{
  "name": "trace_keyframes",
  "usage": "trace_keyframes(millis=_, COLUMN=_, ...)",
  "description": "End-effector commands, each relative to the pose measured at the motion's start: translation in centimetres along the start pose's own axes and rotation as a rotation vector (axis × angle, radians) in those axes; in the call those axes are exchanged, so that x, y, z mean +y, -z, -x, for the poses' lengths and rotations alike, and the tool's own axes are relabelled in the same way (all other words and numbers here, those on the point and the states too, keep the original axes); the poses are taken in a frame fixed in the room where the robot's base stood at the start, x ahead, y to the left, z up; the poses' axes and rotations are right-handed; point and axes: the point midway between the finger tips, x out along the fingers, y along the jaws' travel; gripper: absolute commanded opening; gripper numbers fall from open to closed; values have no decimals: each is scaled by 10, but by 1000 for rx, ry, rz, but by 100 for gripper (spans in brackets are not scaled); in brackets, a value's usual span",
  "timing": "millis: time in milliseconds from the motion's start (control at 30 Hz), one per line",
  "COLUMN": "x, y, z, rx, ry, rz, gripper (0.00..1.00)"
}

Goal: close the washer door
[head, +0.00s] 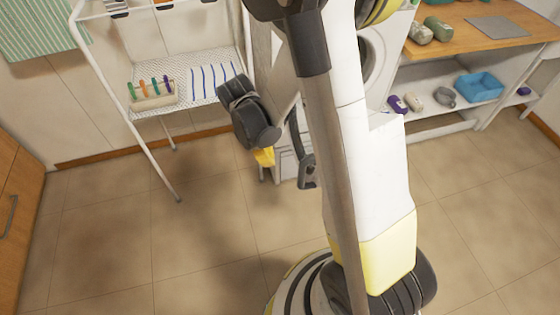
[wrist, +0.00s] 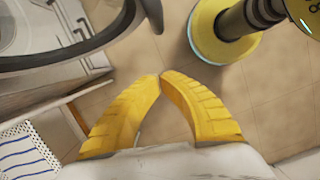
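The washer (head: 393,45) stands behind my arm in the head view, partly hidden by it. Its front also shows at the upper left of the wrist view (wrist: 75,22). The washer door stands open; its dark curved frame (head: 305,165) is seen nearly edge-on in the head view. In the wrist view the door frame (wrist: 70,57) arcs across the upper left. My gripper (wrist: 161,75) has its yellow fingertips together with nothing seen between them, close to the door frame. Contact cannot be told. In the head view my gripper (head: 264,156) is left of the door frame.
A white rack (head: 150,113) with a patterned shelf stands left of the washer. A wooden-topped shelf unit (head: 475,50) with a blue tray (head: 479,87) stands at the right. A wooden cabinet (head: 20,200) is at the far left. The tiled floor (head: 200,240) in front is clear.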

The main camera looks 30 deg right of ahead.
Motion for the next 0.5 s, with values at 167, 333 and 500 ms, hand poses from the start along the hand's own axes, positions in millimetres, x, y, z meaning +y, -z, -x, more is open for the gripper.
trace_keyframes(millis=167, x=0, y=1, z=-26, rx=0, ry=0, rz=-2, gripper=0)
trace_keyframes(millis=333, x=0, y=1, z=-64, rx=1, ry=0, rz=-3, gripper=0)
trace_keyframes(millis=500, x=0, y=1, z=-99, rx=1, ry=0, rz=-3, gripper=0)
